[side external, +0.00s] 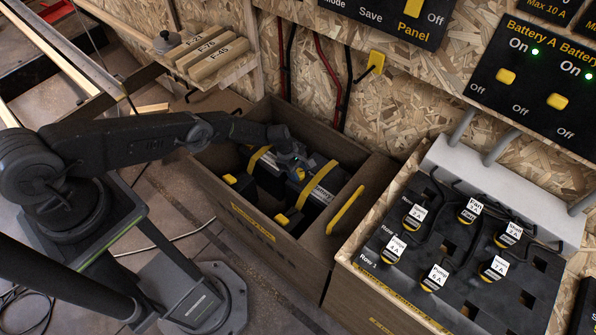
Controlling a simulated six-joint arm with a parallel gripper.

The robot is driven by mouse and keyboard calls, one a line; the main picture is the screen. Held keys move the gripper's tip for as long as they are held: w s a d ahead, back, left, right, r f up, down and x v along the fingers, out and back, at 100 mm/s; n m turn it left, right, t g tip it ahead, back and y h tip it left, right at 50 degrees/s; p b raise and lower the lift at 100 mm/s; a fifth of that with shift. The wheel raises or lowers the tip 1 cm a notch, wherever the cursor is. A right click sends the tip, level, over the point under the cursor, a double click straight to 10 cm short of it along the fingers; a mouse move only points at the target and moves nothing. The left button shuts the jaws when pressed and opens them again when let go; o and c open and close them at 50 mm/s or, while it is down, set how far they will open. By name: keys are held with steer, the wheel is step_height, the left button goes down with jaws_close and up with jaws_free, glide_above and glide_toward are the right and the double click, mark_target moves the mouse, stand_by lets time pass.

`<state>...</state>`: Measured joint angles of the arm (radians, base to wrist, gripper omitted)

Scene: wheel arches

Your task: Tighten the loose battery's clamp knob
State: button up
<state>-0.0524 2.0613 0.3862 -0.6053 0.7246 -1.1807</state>
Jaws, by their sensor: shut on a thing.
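Two dark batteries sit side by side in the open wooden box, the left battery (268,177) and the right battery (322,192). A yellow strap (257,159) crosses the left one and another yellow strap (318,183) crosses the right one. My gripper (298,170) reaches down into the box from the left, between the straps. It is shut on what looks like a clamp knob, mostly hidden by the fingers, with a little yellow showing there. I cannot tell which battery is loose.
The box (250,226) has raised wooden walls and a yellow handle (345,210). A black panel with labelled plugs (425,240) stands to the right. A shelf of labelled wooden blocks (208,52) is behind left. A switch panel (540,75) hangs on the wall.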

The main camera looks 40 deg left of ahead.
steer(key=shift+d+r, duration=0.1)
steer(key=o, duration=0.9)
steer(key=shift+r, duration=0.1)
steer(key=shift+a+r, duration=0.35)
steer(key=shift+r, duration=0.3)
steer(key=v, duration=1.2)
